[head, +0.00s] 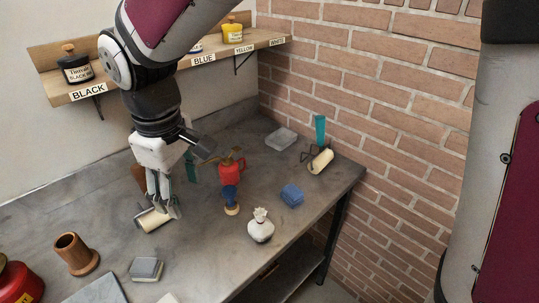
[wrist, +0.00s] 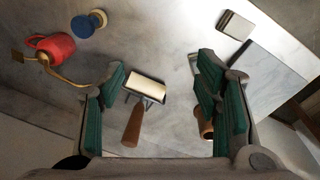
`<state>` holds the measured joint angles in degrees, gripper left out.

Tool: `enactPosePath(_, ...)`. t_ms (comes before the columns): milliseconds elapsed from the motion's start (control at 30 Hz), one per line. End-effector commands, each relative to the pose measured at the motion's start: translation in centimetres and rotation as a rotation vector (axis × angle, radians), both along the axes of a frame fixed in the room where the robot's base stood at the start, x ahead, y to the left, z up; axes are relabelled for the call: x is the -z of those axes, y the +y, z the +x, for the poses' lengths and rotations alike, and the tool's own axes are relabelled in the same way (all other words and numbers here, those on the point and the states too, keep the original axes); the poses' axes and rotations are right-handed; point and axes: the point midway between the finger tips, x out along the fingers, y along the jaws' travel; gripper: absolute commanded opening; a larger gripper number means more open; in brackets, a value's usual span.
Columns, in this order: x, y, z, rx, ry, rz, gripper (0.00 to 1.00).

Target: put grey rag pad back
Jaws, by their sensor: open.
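A grey pad (head: 147,269), a small block with a dark grey top and paler sides, lies flat on the bench near the front left. I take it to be the rag pad. It also shows at the upper right of the wrist view (wrist: 236,25), apart from my fingers. My gripper (head: 160,207) is open and points down, above or around a cream roller (head: 152,218). In the wrist view the roller (wrist: 146,87), with its brown handle, shows between the green fingertips. I cannot tell if they touch it. Nothing is seen held.
A wooden cup (head: 77,253) and a slab (head: 98,291) are near the grey pad. A red oil can (head: 233,173), blue-topped tool (head: 230,199), white pouch (head: 261,228) and blue pad (head: 291,195) stand right of my gripper. A clear dish (head: 281,139) is at the back.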

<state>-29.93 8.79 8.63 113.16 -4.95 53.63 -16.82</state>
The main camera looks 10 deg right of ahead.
Motion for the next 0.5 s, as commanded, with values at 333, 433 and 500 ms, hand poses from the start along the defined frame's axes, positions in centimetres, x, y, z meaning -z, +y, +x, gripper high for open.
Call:
enactPosePath(333,-5.9,-14.6,-4.4,0.435,-0.104,0.063,0.58)
enactPosePath(433,-6.6,-17.9,-6.6,0.558,-0.129,0.087,0.58)
enactPosePath(500,-6.8,-20.0,-8.4,0.643,-0.148,0.105,0.58)
